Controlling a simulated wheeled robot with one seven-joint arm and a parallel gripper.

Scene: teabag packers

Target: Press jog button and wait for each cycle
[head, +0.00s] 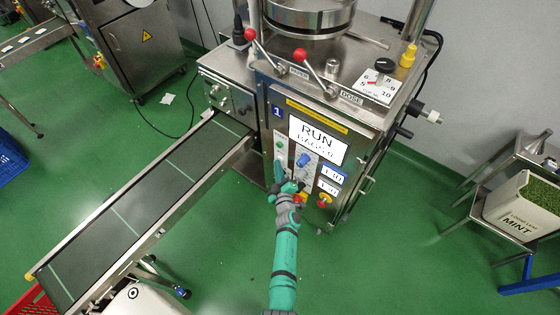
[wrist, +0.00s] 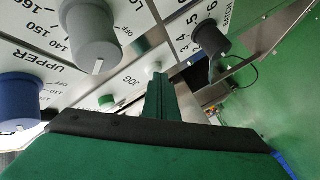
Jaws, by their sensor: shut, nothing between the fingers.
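The packing machine (head: 322,170) stands in the middle of the head view, and its display (head: 318,143) reads RUN with a smaller BAGS line. My green gripper (head: 285,187) is in front of its lower control panel. In the wrist view my gripper's fingers (wrist: 159,92) are shut and empty, pointing at the panel. A pale round button (wrist: 155,68) by the JOG label shows just beyond the fingertips; I cannot tell if they touch it. A green button (wrist: 106,101) lies to the left of the fingers.
A grey knob (wrist: 90,45), a blue knob (wrist: 15,97) and a black knob (wrist: 210,38) stick out near my fingers. Red-ball levers (head: 300,54) top the machine. A conveyor (head: 140,195) runs down to the left. A MINT bin (head: 515,207) stands at right. Green floor is clear between.

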